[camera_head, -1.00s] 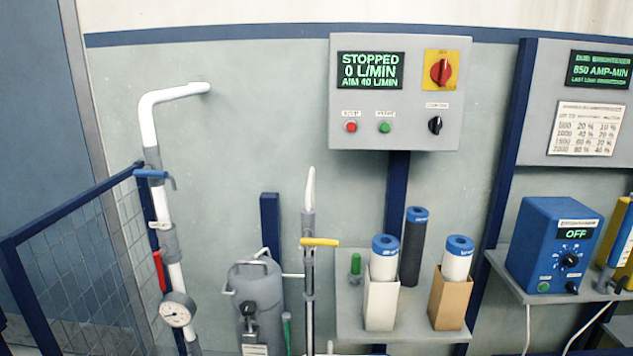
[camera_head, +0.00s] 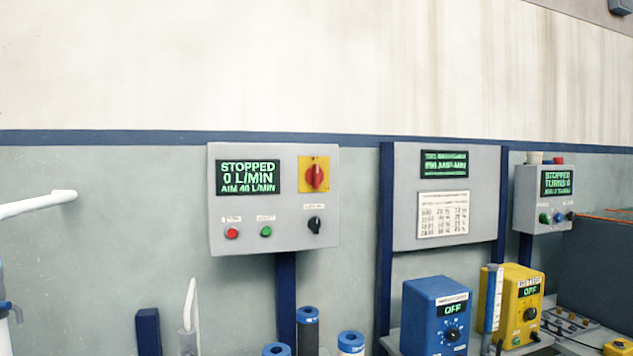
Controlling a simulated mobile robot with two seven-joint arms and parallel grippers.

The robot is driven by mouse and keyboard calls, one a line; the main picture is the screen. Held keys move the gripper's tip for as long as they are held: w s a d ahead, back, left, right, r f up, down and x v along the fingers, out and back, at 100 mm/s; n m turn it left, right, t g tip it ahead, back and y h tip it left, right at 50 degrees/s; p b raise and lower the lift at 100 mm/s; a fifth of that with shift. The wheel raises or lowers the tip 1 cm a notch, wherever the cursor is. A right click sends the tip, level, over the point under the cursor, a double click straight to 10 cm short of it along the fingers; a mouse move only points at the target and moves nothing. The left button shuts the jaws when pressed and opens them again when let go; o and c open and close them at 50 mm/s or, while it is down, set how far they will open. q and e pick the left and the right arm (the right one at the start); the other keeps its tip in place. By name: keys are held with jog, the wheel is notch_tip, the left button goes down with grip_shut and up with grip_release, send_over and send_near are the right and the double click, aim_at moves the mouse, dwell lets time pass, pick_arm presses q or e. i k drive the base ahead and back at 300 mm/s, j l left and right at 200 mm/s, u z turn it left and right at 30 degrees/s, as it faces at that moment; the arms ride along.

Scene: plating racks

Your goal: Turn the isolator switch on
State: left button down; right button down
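The isolator switch (camera_head: 315,176) is a red rotary knob on a yellow square plate, at the upper right of a grey control box on the wall. Its red handle looks about upright. The box's display (camera_head: 248,177) reads "STOPPED 0 L/MIN AIM 40 L/MIN". Below are a red button (camera_head: 232,233), a green button (camera_head: 266,231) and a black selector knob (camera_head: 315,225). Neither of my grippers is in the view.
To the right are a grey board (camera_head: 409,216) with a chart, a blue unit (camera_head: 436,312) and a yellow unit (camera_head: 521,300), both reading "OFF". Blue-capped cylinders (camera_head: 308,315) stand below the box. A white pipe (camera_head: 38,204) juts in at left. The wall around the box is clear.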

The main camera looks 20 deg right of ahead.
aim_at(314, 176)
jog(key=l, duration=0.45)
jog(key=i+l, duration=0.15)
jog(key=l, duration=0.8)
jog(key=l+u, duration=0.45)
jog(key=i+l+u, duration=0.1)
jog(key=l+u, duration=0.15)
jog(key=u, duration=0.15)
